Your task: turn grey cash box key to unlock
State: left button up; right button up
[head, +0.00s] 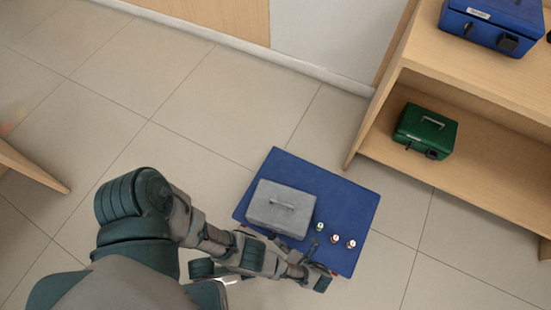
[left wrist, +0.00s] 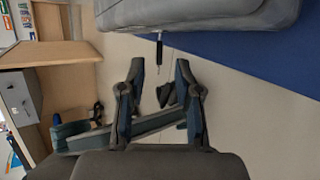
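The grey cash box (head: 281,206) lies shut, handle up, on a blue surface (head: 345,202). In the left wrist view the underside edge of the grey box (left wrist: 200,12) fills the top. A thin dark key (left wrist: 159,56) sticks out from its front side. My left gripper (head: 318,268) is at the front edge of the blue surface, right of and below the box in the head view. In the left wrist view its two fingers (left wrist: 160,72) are open, with the key between their tips in the picture. I see no contact, and depth is unclear. My right gripper does not show.
Several small light-and-red items (head: 336,240) stand right of the box, close to my left gripper. A green cash box (head: 426,131) sits on the lower shelf, and a blue cash box (head: 492,24) on top. Open tiled floor (head: 150,130) lies left of the blue surface.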

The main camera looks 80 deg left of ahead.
pick_arm(q)
jog(key=v, duration=0.6)
jog(key=shift+w+d, duration=0.2)
jog(key=shift+d, duration=0.15)
jog(key=shift+r, duration=0.1)
